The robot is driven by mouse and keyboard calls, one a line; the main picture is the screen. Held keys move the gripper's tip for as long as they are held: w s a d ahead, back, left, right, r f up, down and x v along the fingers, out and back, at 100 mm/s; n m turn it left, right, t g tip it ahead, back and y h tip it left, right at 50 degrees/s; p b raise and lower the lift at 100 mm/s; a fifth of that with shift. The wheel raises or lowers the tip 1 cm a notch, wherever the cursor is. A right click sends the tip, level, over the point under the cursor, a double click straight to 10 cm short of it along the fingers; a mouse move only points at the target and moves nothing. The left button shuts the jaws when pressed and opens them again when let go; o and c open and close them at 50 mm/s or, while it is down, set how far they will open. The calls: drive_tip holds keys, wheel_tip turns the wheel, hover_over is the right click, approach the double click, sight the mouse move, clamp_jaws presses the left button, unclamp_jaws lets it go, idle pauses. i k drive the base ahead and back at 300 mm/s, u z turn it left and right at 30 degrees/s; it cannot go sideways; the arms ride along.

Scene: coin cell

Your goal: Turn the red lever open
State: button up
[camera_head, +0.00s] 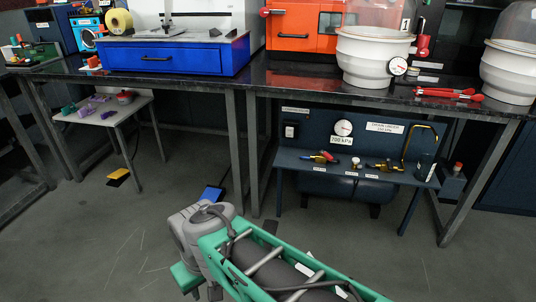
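Several red handles show, and I cannot tell for certain which is the red lever. A small lever with a red and yellow grip (322,156) lies along the low blue bench shelf, under a round gauge (343,128). Another red handle (423,41) is at the right side of the white vessel (365,58) on the dark tabletop. A small red knob or handle (265,13) is at the left edge of the orange machine (302,27). My green and grey arm fills the lower middle, in front of the benches. My gripper's fingers do not show.
The blue bench (300,163) stands under the dark table (290,80), between metal legs. A brass fitting (382,166) and a yellow hoop (423,130) are on it. Red tools (448,93) lie on the tabletop. The floor ahead is mostly clear.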

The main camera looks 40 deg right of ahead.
sight(326, 154)
drive_tip(key=u, duration=0.3)
drive_tip(key=i, duration=0.9)
drive_tip(key=z, duration=0.6)
